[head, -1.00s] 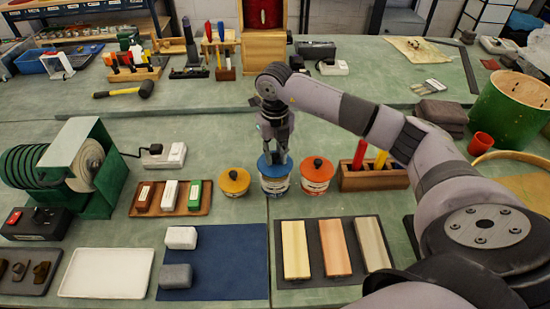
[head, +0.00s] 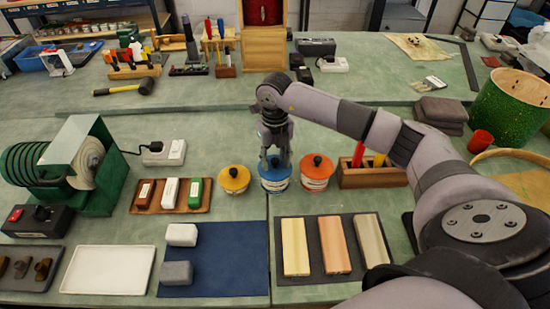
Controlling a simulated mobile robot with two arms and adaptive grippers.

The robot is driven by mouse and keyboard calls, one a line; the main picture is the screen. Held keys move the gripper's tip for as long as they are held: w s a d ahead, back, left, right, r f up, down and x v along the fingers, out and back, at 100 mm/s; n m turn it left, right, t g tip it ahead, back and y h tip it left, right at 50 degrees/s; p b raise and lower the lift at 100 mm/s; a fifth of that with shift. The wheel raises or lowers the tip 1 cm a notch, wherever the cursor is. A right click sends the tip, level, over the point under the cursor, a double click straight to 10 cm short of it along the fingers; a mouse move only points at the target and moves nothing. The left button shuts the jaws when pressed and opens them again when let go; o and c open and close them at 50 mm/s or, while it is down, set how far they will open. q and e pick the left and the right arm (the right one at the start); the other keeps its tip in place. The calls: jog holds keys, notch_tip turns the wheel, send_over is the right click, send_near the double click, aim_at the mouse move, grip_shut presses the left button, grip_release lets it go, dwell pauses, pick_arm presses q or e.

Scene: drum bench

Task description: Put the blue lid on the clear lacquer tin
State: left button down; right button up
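The blue lid (head: 275,166) is at the top of the middle tin, level or nearly so. The lacquer tin (head: 275,186) under it shows only as a pale band, and I cannot tell whether the lid is fully seated. My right gripper (head: 275,160) points down from above, its fingers closed around the middle of the lid, where they hide any knob. My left gripper is out of view.
A yellow-lidded tin (head: 233,179) stands close on the left and an orange-lidded tin (head: 317,172) close on the right. A wooden rack (head: 372,179) with coloured handles is further right. A blue mat (head: 235,255) lies in front.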

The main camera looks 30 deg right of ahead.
aim_at(275, 160)
jog(key=shift+r, duration=0.3)
jog(key=shift+w+r, duration=0.1)
jog(key=shift+r, duration=0.25)
notch_tip(275, 160, up, 11)
jog(key=b, duration=0.3)
